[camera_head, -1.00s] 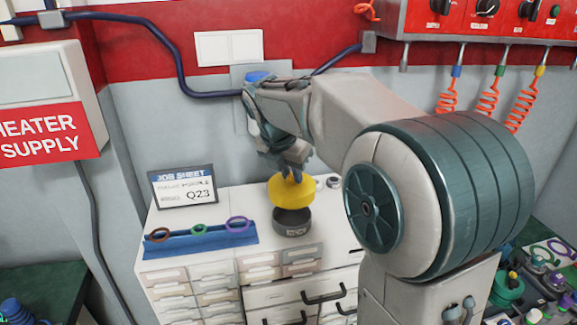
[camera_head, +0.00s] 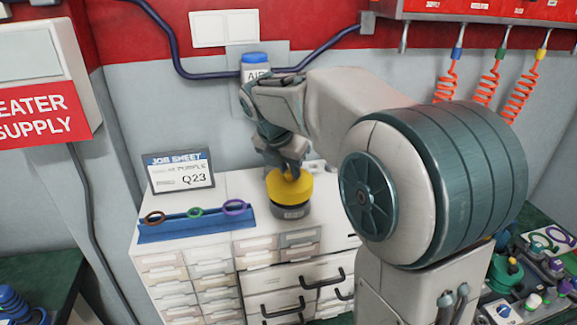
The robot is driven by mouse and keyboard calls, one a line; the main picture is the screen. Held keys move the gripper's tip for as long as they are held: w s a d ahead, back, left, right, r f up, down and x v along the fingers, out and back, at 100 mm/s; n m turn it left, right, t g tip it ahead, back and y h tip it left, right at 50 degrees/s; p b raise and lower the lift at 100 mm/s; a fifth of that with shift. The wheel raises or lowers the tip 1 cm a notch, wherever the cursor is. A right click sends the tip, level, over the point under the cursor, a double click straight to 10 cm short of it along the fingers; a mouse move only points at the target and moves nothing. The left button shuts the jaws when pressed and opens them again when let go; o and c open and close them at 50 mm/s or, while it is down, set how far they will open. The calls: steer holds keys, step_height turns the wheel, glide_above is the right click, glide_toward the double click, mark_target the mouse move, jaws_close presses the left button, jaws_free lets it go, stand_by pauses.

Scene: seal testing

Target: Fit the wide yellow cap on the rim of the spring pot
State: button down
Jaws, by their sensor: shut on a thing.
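The wide yellow cap (camera_head: 289,188) is in my gripper (camera_head: 291,172), which is shut on its top. The dark grey spring pot (camera_head: 291,211) stands on the white cabinet top, directly beneath the cap. The cap's lower edge meets the pot's rim or hovers just over it; I cannot tell whether it is seated. The cap looks roughly level. The pot's rim and any spring inside are hidden by the cap.
A blue rack (camera_head: 196,222) with several coloured rings lies left of the pot. A job sheet sign (camera_head: 180,172) stands behind it. An air unit with a blue top (camera_head: 255,64) is on the wall behind my arm. The cabinet's front edge is close before the pot.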

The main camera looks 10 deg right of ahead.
mark_target(287, 174)
steer(key=shift+f+b, duration=0.7)
steer(key=shift+f, duration=0.8)
steer(key=c, duration=1.2)
jaws_free()
step_height(287, 174, up, 7)
steer(key=p, duration=0.7)
steer(key=shift+r, duration=0.1)
